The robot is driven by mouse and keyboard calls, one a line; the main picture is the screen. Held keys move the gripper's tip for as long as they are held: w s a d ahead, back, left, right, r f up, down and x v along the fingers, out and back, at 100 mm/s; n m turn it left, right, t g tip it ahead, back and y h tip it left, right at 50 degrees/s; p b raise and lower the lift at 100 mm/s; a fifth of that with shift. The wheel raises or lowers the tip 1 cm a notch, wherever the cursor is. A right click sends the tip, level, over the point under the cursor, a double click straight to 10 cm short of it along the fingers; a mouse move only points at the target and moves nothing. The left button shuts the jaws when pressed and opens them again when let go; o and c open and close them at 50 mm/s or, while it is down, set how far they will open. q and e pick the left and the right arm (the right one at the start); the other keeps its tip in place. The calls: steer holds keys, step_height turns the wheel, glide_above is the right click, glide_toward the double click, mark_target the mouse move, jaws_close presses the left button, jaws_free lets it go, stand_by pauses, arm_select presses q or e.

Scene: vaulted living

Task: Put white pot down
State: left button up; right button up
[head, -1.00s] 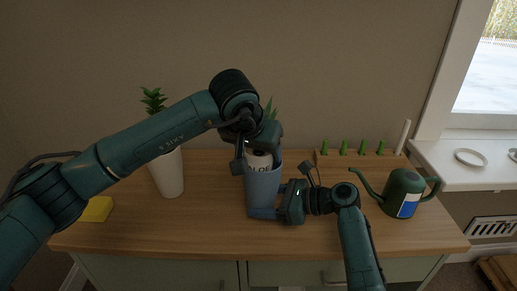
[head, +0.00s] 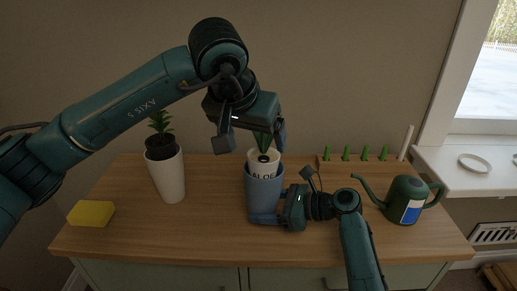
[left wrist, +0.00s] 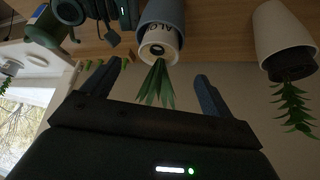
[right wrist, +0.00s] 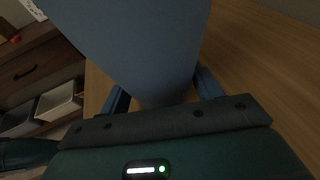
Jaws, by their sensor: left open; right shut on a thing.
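A white pot labelled ALOE (head: 265,172), holding a spiky green plant (left wrist: 157,84), sits inside a blue pot (head: 263,198), with its rim showing above the blue one. The blue pot stands upright on the wooden cabinet top. My left gripper (head: 252,142) is open and empty above the white pot, its fingers on either side of the plant's leaves. My right gripper (head: 272,214) is shut on the blue pot low on its right side. In the right wrist view the blue pot (right wrist: 140,45) fills the space between the fingers.
A taller white pot with a leafy plant (head: 170,178) stands to the left, with a yellow sponge (head: 91,213) near it. A green watering can (head: 405,200) is to the right. A wooden rack with green pegs (head: 352,158) is behind. The front left cabinet top (head: 160,230) is clear.

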arm_select(q)
steer(key=s+d+f+n+g+h, duration=0.45)
steer(key=s+d+g+h, duration=0.35)
steer(key=s, duration=0.4)
steer(key=s+d+r+n+g+h, duration=0.35)
steer(key=s+n+h, duration=0.35)
steer(key=n+h, duration=0.25)
steer(key=w+a+n+t+h, duration=0.2)
steer(key=w+a+n+t, duration=0.15)
steer(key=n+t, duration=0.7)
steer(key=w+a+n+t+h, duration=0.2)
steer(key=a+n+t, duration=0.35)
steer(key=n, duration=0.95)
steer(key=w+a+f+n+t+y, duration=0.1)
steer(key=a+f+n+t+y, duration=0.2)
steer(key=f+n+t+y, duration=0.5)
steer(key=w+a+f+n+t+y, duration=0.1)
steer(key=a+f+n+y, duration=0.3)
steer(key=n, duration=0.8)
arm_select(e)
steer(key=shift+f, duration=0.1)
arm_select(q)
steer(key=s+a+f+n+g+y, duration=0.3)
steer(key=s+f+n, duration=0.1)
steer(key=f+n, duration=0.3)
steer(key=s+a+f+n+g+y, duration=0.3)
steer(key=s+a+f+n+y, duration=0.1)
steer(key=f+n, duration=0.4)
steer(key=shift+s+f, duration=0.6)
steer(key=shift+s, duration=0.1)
